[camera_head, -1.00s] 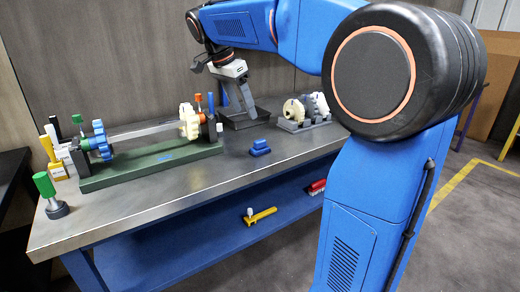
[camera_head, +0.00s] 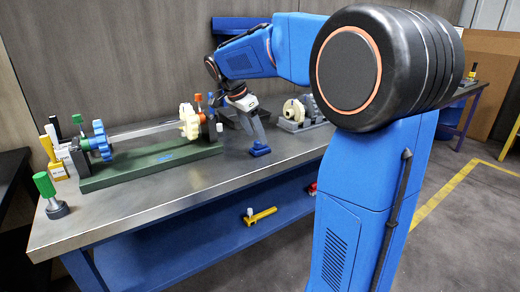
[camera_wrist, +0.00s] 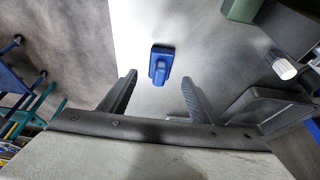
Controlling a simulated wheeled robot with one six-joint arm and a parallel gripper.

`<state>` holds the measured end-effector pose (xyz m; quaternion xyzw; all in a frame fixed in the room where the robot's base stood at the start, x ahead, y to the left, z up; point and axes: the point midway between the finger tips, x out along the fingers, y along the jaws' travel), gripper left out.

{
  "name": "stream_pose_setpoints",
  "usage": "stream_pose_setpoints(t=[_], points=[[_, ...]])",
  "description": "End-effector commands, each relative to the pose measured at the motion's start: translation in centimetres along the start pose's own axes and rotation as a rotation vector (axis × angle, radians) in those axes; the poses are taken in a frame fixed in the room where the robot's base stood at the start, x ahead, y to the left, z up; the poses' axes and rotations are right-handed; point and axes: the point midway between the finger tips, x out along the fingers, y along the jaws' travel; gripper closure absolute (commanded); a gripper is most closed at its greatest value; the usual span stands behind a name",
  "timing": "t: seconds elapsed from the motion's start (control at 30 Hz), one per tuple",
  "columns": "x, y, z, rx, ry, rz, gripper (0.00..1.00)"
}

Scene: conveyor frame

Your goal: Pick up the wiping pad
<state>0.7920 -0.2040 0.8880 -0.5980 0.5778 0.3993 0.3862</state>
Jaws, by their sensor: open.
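The wiping pad is a small blue block with a raised blue grip (camera_head: 260,148). It lies on the grey metal table, right of the green base. In the wrist view the wiping pad (camera_wrist: 161,64) is ahead of my gripper (camera_wrist: 157,88), between the lines of its two dark fingers and apart from them. My gripper is open and empty. In the head view my gripper (camera_head: 258,138) is above and close to the pad, and its fingertips are hard to make out there.
A green fixture base (camera_head: 150,165) with a shaft, a blue gear and a cream gear stands left of the pad. A grey tray (camera_head: 228,118) and a grey holder with cream parts (camera_head: 296,114) stand behind. The table's front edge is close to the pad. A yellow tool (camera_head: 262,215) lies on the lower shelf.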

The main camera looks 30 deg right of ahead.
Motion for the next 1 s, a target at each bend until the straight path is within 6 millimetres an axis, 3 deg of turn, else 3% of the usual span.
stream_pose_setpoints(t=[0.17, 0.5, 0.8, 0.83, 1.0], points=[[1.0, 0.1, -0.1, 0.0, 0.0, 0.002, 0.43], [5.1, 0.0, -0.4, 0.0, 0.0, 0.002, 0.43], [5.6, 0.0, -0.4, 0.0, 0.0, 0.001, 0.43], [5.6, 0.0, -0.4, 0.0, 0.0, 0.001, 0.45], [5.6, 0.0, -0.4, 0.0, 0.0, 0.001, 0.86]])
